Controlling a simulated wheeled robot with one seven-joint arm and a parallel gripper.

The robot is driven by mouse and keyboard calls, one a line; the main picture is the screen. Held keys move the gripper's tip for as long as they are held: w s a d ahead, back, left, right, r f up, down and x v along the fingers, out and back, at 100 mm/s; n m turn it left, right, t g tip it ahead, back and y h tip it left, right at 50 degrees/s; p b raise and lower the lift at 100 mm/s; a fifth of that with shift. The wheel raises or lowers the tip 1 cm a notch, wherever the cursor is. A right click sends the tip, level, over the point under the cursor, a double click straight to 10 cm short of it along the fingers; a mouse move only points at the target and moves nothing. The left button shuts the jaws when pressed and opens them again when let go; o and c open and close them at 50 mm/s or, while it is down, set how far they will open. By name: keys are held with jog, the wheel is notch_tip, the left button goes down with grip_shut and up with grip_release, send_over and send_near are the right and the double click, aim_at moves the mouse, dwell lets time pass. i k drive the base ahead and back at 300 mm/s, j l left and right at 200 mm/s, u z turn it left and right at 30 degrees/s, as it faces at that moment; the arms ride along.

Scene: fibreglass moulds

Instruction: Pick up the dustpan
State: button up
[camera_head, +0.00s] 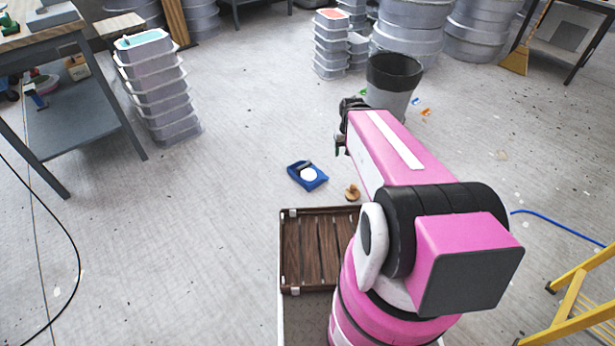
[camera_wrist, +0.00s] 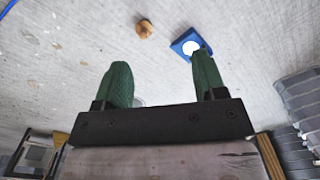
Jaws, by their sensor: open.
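A small blue pan, which looks like the dustpan (camera_head: 295,181), lies on the grey floor ahead of my arm. A white round thing and a dark piece show on it. It also shows in the wrist view (camera_wrist: 178,46), near the top, partly covered by the right finger. My gripper (camera_wrist: 162,66) is open and empty, with two green fingers apart. In the head view my gripper (camera_head: 340,149) is mostly hidden by my pink arm. It is up and to the right of the pan in the picture, apart from it.
A small brown object (camera_head: 352,193) lies right of the pan. A brown slatted crate (camera_head: 289,262) is nearer me. A grey bin (camera_head: 388,102) stands behind my gripper. Stacked tubs (camera_head: 165,95) and a workbench (camera_head: 95,95) are left; a yellow ladder (camera_head: 573,305) is right. Floor left of the pan is clear.

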aim_at(306, 174)
jog(key=i+j, duration=0.1)
jog(key=j, duration=0.55)
jog(key=i+j, duration=0.15)
jog(key=j, duration=0.45)
jog(key=i+j+z, duration=0.1)
jog(key=j, duration=0.55)
jog(key=i+j, duration=0.1)
jog(key=j, duration=1.15)
jog(key=i+z, duration=0.05)
jog(key=i, duration=0.05)
